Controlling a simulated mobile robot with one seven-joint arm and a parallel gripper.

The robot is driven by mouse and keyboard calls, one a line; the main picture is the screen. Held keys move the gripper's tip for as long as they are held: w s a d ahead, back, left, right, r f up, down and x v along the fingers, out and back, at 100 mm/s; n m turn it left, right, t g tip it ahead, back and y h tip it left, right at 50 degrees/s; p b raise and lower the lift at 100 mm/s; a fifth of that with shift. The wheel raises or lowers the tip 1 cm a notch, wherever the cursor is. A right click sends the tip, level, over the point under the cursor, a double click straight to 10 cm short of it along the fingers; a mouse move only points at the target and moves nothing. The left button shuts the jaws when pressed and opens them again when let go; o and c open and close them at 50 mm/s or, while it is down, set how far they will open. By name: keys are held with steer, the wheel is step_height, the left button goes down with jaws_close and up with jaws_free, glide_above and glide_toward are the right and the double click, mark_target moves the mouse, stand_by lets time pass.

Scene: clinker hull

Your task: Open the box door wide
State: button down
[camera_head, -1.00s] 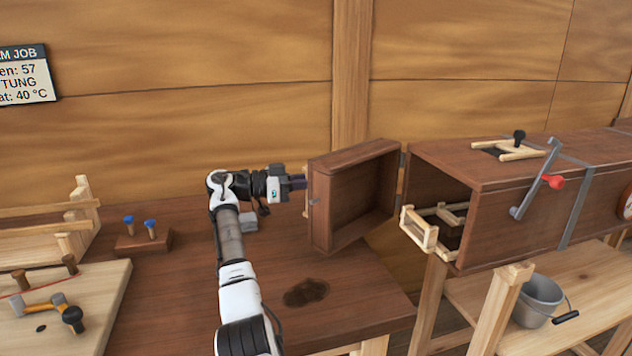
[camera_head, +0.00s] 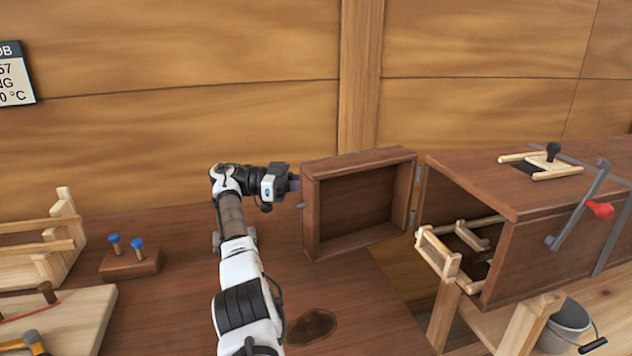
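The box door (camera_head: 360,202) is a shallow brown wooden tray-like panel, swung out to the left of the long brown box (camera_head: 520,240). It hangs on hinges at the box's left end, and its hollow inner side faces me. The box's end is open, and a pale wooden rack (camera_head: 442,252) shows at the opening. My gripper (camera_head: 294,184) is at the door's left, free edge, by a small grey knob (camera_head: 302,205). The fingers are partly hidden by the gripper body and the door edge, so I cannot tell whether they are open or shut.
A red-handled lever (camera_head: 599,209) and a pale wooden frame with a black knob are on the box. A grey bucket (camera_head: 566,328) stands below. At left are a block with blue-topped pegs (camera_head: 130,263) and a pale board. The dark table is clear around the door.

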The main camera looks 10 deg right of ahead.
steer(key=c, duration=1.4)
jaws_free()
steer(key=shift+o, duration=0.2)
steer(key=shift+a, duration=0.1)
